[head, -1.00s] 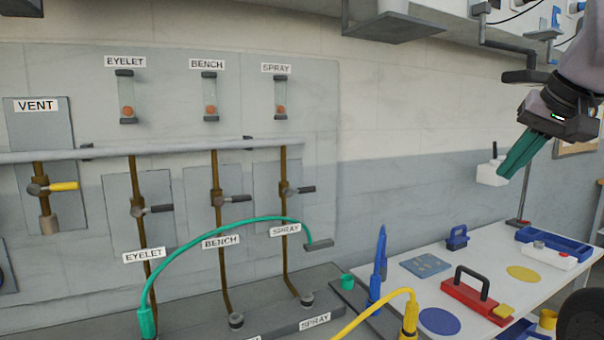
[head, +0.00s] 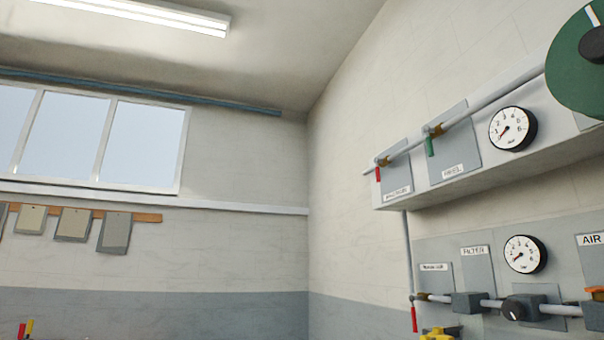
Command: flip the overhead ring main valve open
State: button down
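An overhead pipe (head: 470,106) runs along a shelf on the right wall. Near its left end is a valve with a short red handle (head: 378,174) hanging down across the pipe. Farther right is a valve with a green handle (head: 430,147), also pointing down. Their small labels, under the red one (head: 398,192) and the green one (head: 453,171), are too blurred to read surely, so I cannot tell which valve is the ring main. My gripper is not in view.
Below the shelf are a FILTER plate (head: 476,262), a gauge (head: 525,254), a lower pipe with another red handle (head: 414,319), and an AIR label (head: 592,240). Another gauge (head: 513,129) and a green disc (head: 578,62) sit above. A window (head: 95,135) is at left.

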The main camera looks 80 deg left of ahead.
aim_at(376, 160)
jog(key=j+u, duration=0.15)
jog(key=u, duration=0.25)
jog(key=k+j+u, duration=0.1)
jog(key=u, duration=0.25)
jog(key=j+u, duration=0.4)
jog(key=u, duration=0.4)
jog(key=i+j+u, duration=0.15)
jog(key=j, duration=0.25)
jog(key=j+u, duration=0.15)
jog(key=j, duration=0.25)
jog(key=i+j+u, duration=0.1)
jog(key=j, duration=0.3)
jog(key=i, duration=0.1)
